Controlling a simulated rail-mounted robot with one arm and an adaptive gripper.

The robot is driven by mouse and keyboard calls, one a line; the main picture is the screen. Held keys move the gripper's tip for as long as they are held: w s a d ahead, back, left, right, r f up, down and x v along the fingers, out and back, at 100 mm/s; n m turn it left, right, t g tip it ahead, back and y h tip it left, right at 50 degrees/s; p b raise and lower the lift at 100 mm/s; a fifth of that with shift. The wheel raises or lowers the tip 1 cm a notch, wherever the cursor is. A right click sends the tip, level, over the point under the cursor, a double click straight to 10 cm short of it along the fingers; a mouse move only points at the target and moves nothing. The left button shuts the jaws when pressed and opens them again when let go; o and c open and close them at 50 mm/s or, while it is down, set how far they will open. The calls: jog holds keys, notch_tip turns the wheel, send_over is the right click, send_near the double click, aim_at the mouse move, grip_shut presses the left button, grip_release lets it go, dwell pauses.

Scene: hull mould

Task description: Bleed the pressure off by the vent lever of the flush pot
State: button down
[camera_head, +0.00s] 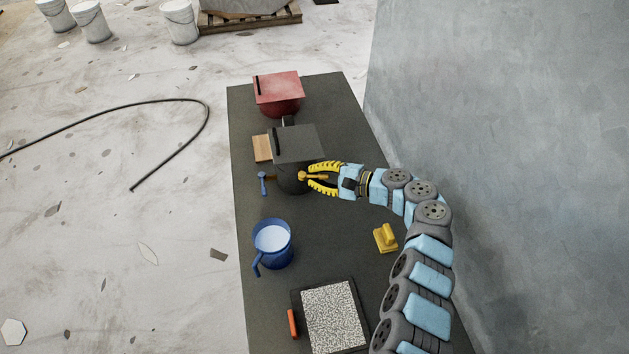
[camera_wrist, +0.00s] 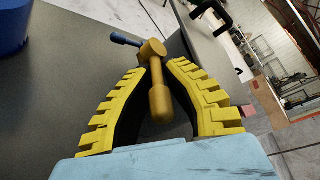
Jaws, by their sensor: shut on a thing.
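The dark pot (camera_head: 292,183) with a square grey lid (camera_head: 298,143) stands on the dark bench, and a brass lever (camera_head: 303,176) sits at its near right side. My gripper (camera_head: 309,175), with yellow ribbed fingers, is shut on this lever. In the wrist view the lever (camera_wrist: 159,103) lies between the fingers, its rounded end pointing toward my palm and its hub near the fingertips (camera_wrist: 153,62). A blue-handled tap (camera_head: 263,183) sticks out from the pot's left side; its blue end also shows in the wrist view (camera_wrist: 124,39). The lever's mount is partly hidden.
A red pot (camera_head: 278,98) stands behind. In front are a blue jug (camera_head: 273,247) of pale liquid, a yellow hand tool (camera_head: 386,238) and a speckled slab (camera_head: 334,317) beside an orange handle (camera_head: 292,323). A grey wall (camera_head: 510,150) rises at right. A hose (camera_head: 170,147) lies on the floor.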

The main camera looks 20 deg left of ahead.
jog(key=shift+a+r+g+b, duration=0.1)
jog(key=shift+g+b, duration=0.2)
jog(key=shift+b, duration=0.15)
jog(key=c, duration=1)
grip_release()
jog(key=shift+c, duration=0.2)
jog(key=shift+s+r+t+p, duration=0.15)
jog(key=shift+t+p, duration=0.45)
jog(key=shift+p, duration=1)
jog(key=m+t+p, duration=0.1)
jog(key=p, duration=0.2)
jog(key=m+t+p, duration=0.1)
jog(key=p, duration=0.3)
jog(key=shift+s+d+t, duration=0.2)
jog(key=shift+d+t, duration=0.05)
jog(key=shift+t, duration=0.05)
jog(key=m+t+p, duration=0.1)
jog(key=p, duration=0.1)
jog(key=m+t+h+p, duration=0.1)
jog(key=p, duration=0.1)
jog(key=shift+s+t+p, duration=0.25)
jog(key=shift+t+p, duration=0.05)
jog(key=shift+p, duration=0.1)
jog(key=shift+s+m+t+h+p, duration=0.15)
jog(key=shift+m+t+h+p, duration=0.25)
jog(key=shift+m+t+p, duration=0.4)
